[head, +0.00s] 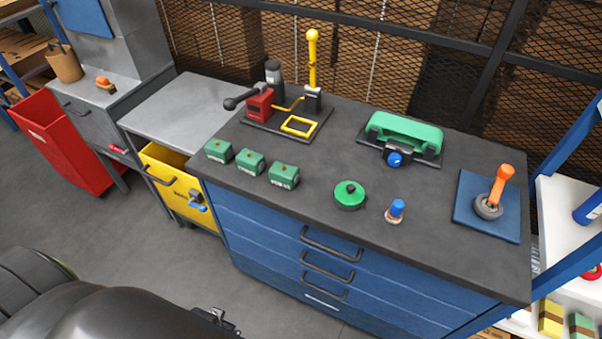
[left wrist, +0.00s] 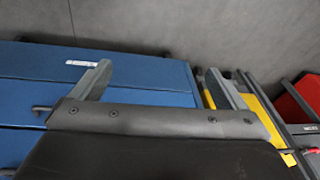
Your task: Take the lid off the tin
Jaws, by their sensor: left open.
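In the head view only a small dark part at the bottom edge may belong to this gripper. My right gripper is not in view.
A blue-topped stopper (head: 396,210) stands right of the tin. Several green boxes, one of them a green block (head: 284,176), sit to its left. Behind are a green press (head: 404,132) and a yellow-levered device (head: 313,75). An orange lever (head: 501,185) stands on a blue plate at right.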

